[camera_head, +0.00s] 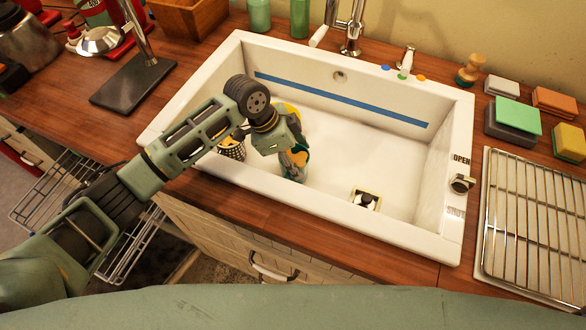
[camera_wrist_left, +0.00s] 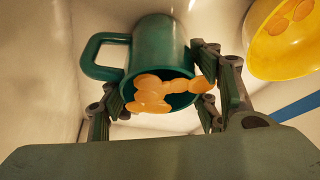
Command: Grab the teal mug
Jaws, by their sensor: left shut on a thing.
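The teal mug (camera_wrist_left: 158,45) is in the left wrist view, between the two fingers of my left gripper (camera_wrist_left: 165,105). Its handle points left and orange patches show at its open rim. In the head view my left gripper (camera_head: 293,158) reaches down into the white sink (camera_head: 330,150) at its left part. The mug (camera_head: 303,163) shows there only as a small teal area, mostly hidden behind the gripper. The left gripper is shut on the mug. My right gripper is not in view.
A yellow bowl (camera_wrist_left: 288,40) is close beside the mug in the sink. A dark cup-like holder with holes (camera_head: 232,149) is at the sink's left. The sink walls surround the gripper. A drying rack (camera_head: 530,225) and sponges (camera_head: 517,114) are to the right.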

